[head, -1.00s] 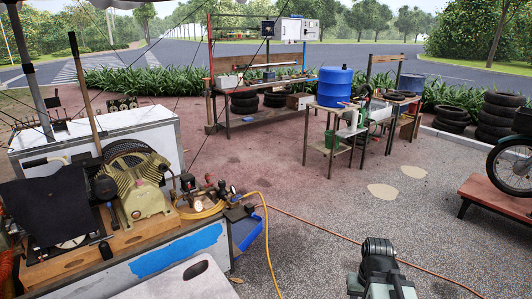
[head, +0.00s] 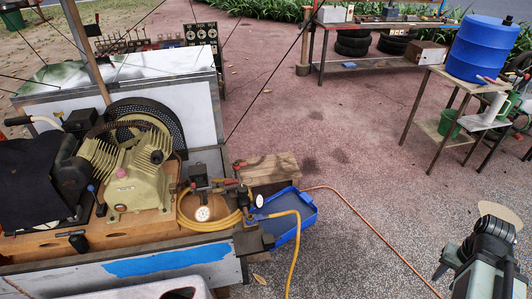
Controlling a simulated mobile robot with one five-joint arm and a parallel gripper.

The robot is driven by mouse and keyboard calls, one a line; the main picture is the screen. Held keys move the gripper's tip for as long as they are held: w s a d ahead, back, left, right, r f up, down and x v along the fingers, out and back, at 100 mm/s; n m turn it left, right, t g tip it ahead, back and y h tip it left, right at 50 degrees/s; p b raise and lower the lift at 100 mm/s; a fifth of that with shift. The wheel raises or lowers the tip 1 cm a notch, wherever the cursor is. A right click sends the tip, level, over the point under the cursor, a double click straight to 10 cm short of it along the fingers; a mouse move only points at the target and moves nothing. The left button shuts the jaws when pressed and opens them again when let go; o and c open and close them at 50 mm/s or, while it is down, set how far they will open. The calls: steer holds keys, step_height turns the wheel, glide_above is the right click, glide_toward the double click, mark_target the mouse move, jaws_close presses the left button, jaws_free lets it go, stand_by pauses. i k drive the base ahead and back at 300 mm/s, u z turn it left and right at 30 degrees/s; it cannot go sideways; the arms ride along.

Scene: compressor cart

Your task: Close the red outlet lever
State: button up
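The compressor (head: 130,170), cream with a dark flywheel, sits on the wooden deck of the cart at left. At its right end is a group of small fittings with a round white gauge (head: 203,214) and a coiled yellow hose (head: 185,222). Small red parts (head: 229,182) show among these fittings. I cannot tell which is the red outlet lever or how it is turned. My arm is at the bottom right, well apart from the cart. Dark parts at its end, perhaps my gripper (head: 441,268), are too unclear to show open or shut.
A blue tray (head: 303,213) and a wooden crate (head: 268,168) are just right of the cart. The yellow hose hangs down its right end, and an orange hose (head: 372,228) crosses the ground. A blue drum (head: 484,48) stands on a table at upper right. Open pavement lies between.

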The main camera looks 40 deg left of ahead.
mark_target(231, 182)
steer(key=i, duration=2.1)
steer(key=u, duration=3.25)
